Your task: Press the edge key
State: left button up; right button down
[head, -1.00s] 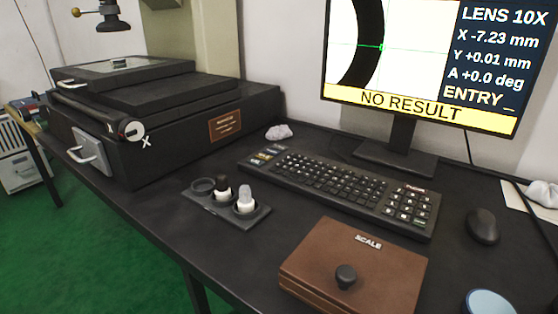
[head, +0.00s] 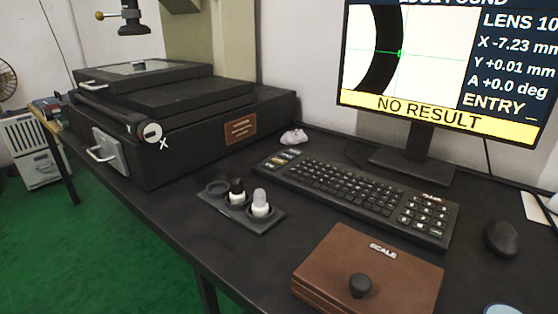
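The black keyboard (head: 350,190) lies on the dark table below the monitor. Its small coloured keys (head: 281,159) sit at its left end; their labels are too small to read, so I cannot tell which is the edge key. The monitor (head: 440,70) shows a black arc with a green mark, X -7.23 mm, Y +0.01 mm, "ENTRY _" and a yellow "NO RESULT" bar. A top line, partly cut off, seems to read "EDGE FOUND". Neither of my grippers is in view.
A brown SCALE box (head: 368,272) with a black knob lies in front of the keyboard. A holder (head: 264,222) with two small bottles stands left of it. A mouse (head: 502,239) lies at right. The dark measuring stage (head: 185,150) fills the table's left.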

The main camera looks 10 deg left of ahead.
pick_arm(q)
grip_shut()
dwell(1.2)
